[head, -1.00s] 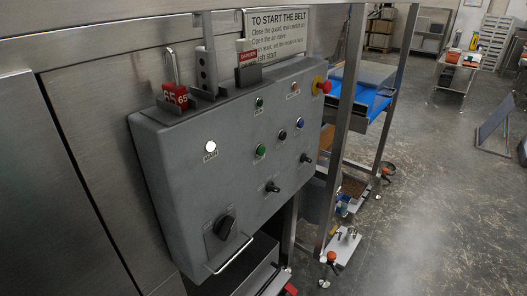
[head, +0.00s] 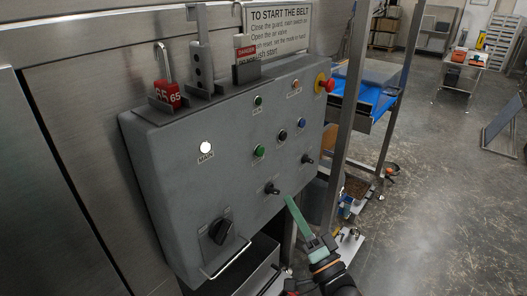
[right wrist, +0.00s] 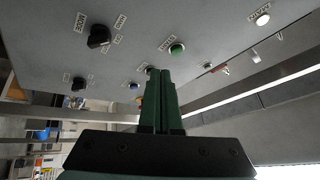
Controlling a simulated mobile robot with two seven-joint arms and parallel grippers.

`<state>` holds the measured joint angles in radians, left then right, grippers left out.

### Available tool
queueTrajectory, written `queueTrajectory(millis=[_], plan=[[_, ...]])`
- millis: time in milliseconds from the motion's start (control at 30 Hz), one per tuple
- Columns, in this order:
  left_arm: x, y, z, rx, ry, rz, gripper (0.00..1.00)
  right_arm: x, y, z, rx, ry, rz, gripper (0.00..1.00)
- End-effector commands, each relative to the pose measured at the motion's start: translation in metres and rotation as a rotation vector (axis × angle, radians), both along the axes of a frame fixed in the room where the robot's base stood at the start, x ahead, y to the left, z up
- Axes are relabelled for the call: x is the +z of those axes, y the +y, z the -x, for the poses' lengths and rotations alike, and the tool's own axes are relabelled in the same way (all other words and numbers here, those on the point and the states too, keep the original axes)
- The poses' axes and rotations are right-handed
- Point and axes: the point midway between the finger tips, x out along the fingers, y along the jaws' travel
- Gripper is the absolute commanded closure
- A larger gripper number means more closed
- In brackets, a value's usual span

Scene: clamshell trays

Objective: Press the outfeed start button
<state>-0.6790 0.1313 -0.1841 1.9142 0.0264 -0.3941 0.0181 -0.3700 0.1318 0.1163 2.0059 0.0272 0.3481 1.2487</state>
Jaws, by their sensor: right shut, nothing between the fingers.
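The grey control panel (head: 180,190) fills the middle of the head view. A green button (head: 259,151) sits mid-panel; in the right wrist view the green button (right wrist: 176,48) has a label that seems to read START. I cannot read which one is marked outfeed. My right gripper (head: 289,199) is shut and empty, its green fingers pointing up at the panel's lower right, below the green button. In the wrist view its fingertips (right wrist: 160,72) appear just beside that button; contact is not visible. My left gripper is not in view.
Nearby on the panel are a blue button (head: 301,123), a black button (head: 283,135), black selector knobs (head: 272,188) and a rotary switch (head: 220,231). A red emergency stop (head: 326,84) is at the right end. A steel post (head: 345,130) stands just right of the panel.

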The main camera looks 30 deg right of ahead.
Motion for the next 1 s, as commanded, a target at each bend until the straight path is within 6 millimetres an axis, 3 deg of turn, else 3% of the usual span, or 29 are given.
queueTrajectory(millis=[100,300,767,1000], plan=[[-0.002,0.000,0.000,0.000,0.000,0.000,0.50,0.039,-0.012,0.005,0.051,-0.147,-0.111,1.00],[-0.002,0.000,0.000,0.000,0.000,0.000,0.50,0.072,-0.021,0.014,0.120,-0.277,-0.208,1.00],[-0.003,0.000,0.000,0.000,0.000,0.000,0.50,0.075,-0.021,0.013,0.132,-0.292,-0.222,1.00],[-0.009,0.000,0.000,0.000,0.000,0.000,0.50,0.074,-0.012,-0.008,0.131,-0.294,-0.224,1.00]])
